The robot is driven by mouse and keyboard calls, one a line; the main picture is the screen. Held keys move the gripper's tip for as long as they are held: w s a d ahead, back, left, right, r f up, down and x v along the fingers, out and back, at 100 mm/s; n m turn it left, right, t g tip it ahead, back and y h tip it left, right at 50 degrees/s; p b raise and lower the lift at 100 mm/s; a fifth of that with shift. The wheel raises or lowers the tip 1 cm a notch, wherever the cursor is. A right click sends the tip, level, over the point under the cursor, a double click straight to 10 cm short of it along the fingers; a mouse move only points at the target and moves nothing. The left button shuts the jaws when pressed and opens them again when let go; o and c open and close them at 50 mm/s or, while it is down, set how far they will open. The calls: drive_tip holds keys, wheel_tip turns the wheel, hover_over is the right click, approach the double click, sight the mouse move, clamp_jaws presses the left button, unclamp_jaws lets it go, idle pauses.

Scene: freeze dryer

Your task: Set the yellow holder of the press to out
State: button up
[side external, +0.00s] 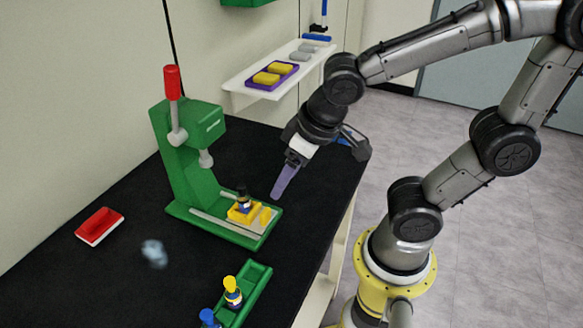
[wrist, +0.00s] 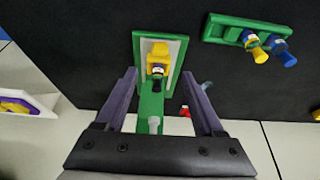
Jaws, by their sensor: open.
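The green press (side external: 190,150) stands on the black table with its red-knobbed lever (side external: 172,85) upright. Its yellow holder (side external: 240,213) sits on the base between the rails, towards the outer end and out from under the ram (side external: 206,158). A black-capped vial (side external: 243,198) stands in the holder. A yellow grip (side external: 265,215) shows at the holder's outer side. In the wrist view the holder (wrist: 158,52) and vial (wrist: 157,72) appear between and beyond the purple fingers. My gripper (side external: 277,195) (wrist: 159,75) is open and empty, above and apart from the holder.
A green rack (side external: 255,285) holds a yellow-capped vial (side external: 232,290) and a blue-capped vial (side external: 209,318) near the front. A red tray (side external: 99,226) and a blurred pale object (side external: 154,253) lie left. A wall shelf (side external: 245,84) carries a purple tray with yellow blocks.

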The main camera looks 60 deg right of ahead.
drive_tip(key=shift+v, duration=1.1)
drive_tip(key=s+d+r+t, duration=0.1)
drive_tip(key=s+d+r, duration=0.1)
drive_tip(key=s+d, duration=0.2)
drive_tip(key=shift+s+r, duration=0.35)
drive_tip(key=shift+s, duration=0.35)
